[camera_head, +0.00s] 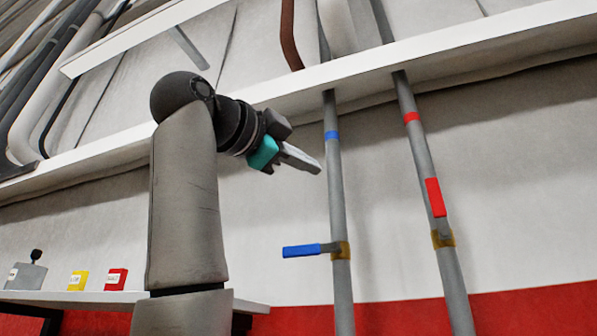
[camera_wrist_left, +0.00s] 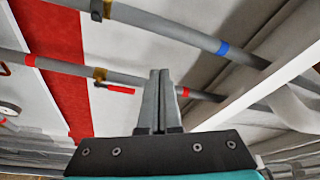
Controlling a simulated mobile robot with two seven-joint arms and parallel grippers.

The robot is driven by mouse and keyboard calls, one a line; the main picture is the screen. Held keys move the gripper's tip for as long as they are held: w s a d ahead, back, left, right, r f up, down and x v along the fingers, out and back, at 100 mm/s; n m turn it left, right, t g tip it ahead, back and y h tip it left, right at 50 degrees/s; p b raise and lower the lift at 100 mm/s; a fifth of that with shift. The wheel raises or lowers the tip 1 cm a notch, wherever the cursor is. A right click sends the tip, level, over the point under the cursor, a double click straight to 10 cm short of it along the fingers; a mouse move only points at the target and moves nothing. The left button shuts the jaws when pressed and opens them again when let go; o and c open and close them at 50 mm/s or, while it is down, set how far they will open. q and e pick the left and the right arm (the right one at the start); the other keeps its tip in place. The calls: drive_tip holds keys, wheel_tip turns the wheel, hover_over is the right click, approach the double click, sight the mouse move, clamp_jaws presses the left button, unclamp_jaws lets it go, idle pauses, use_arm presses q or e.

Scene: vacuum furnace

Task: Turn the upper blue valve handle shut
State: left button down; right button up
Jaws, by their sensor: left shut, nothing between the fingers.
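One blue valve handle (camera_head: 303,251) shows in the head view. It sticks out to the left of its grey pipe (camera_head: 338,200), roughly square to it, from a brass-coloured valve body (camera_head: 341,250). My left gripper (camera_head: 317,168) is shut and empty. In the picture it is above the blue handle and left of the pipe, apart from the handle. In the left wrist view, my shut fingers (camera_wrist_left: 160,75) point up the frame. The blue-banded pipe (camera_wrist_left: 222,48) and its valve body (camera_wrist_left: 97,9) show there, but the blue handle is out of frame. My right gripper is out of view.
A red handle (camera_head: 435,197) lies along a second pipe (camera_head: 424,155) to the right; it also shows in the left wrist view (camera_wrist_left: 121,89). A white ledge (camera_head: 290,88) crosses above. Red and yellow boxes (camera_head: 116,279) (camera_head: 78,280) stand on a shelf (camera_head: 60,296) at lower left.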

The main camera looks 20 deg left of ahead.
use_arm(q)
drive_tip(key=s+f+b, duration=0.2)
drive_tip(key=s+b, duration=0.2)
drive_tip(key=s, duration=0.5)
drive_tip(key=shift+f, duration=0.15)
drive_tip(key=shift+s+a, duration=0.1)
drive_tip(key=shift+s, duration=0.1)
drive_tip(key=shift+w, duration=0.1)
